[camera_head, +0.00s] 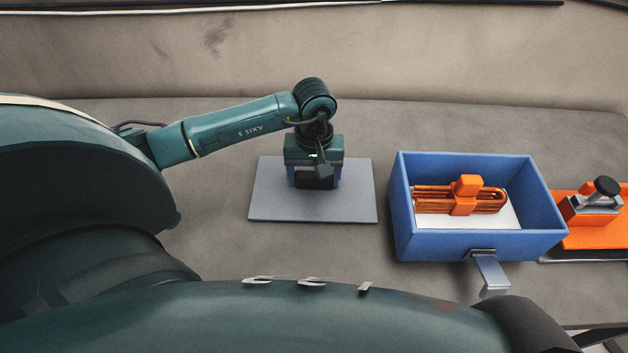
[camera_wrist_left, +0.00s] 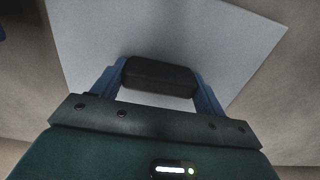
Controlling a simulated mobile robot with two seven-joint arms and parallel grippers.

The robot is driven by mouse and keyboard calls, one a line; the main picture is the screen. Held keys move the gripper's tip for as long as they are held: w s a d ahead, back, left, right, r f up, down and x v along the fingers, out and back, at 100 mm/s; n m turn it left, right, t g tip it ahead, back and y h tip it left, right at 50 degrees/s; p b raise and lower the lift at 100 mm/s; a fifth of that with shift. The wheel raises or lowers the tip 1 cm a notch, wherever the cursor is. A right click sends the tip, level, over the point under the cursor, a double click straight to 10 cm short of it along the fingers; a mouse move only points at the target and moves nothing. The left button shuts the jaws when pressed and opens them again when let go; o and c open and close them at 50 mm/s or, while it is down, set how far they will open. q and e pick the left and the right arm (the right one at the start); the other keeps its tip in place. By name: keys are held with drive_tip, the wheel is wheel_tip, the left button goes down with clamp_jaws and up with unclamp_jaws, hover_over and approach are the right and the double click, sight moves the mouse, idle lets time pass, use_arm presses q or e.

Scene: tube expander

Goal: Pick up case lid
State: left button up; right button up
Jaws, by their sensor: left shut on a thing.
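The case lid (camera_head: 355,205) is a flat grey panel lying at the middle of the table, left of the blue case. It also shows in the left wrist view (camera_wrist_left: 225,45), with a black handle (camera_wrist_left: 158,76) on it. My left gripper (camera_head: 315,183) points down over the lid. Its two blue fingers are shut on the handle, one on each side (camera_wrist_left: 158,84). The gripper hides part of the lid in the head view. I cannot tell whether the lid touches the table. My right gripper is not in view.
An open blue case (camera_head: 480,246) stands to the right of the lid, with an orange tool (camera_head: 464,200) inside and a metal latch (camera_head: 490,273) hanging at its front. An orange plate (camera_head: 590,238) with a clamp-like device (camera_head: 598,205) is at far right. The table behind is clear.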

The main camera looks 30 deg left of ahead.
sight(314, 173)
use_arm(q)
drive_tip(key=shift+r+p, duration=0.3)
drive_tip(key=shift+r, duration=0.2)
wheel_tip(314, 173, up, 4)
drive_tip(key=shift+w+p, duration=0.1)
drive_tip(key=shift+p, duration=1)
wheel_tip(314, 173, up, 13)
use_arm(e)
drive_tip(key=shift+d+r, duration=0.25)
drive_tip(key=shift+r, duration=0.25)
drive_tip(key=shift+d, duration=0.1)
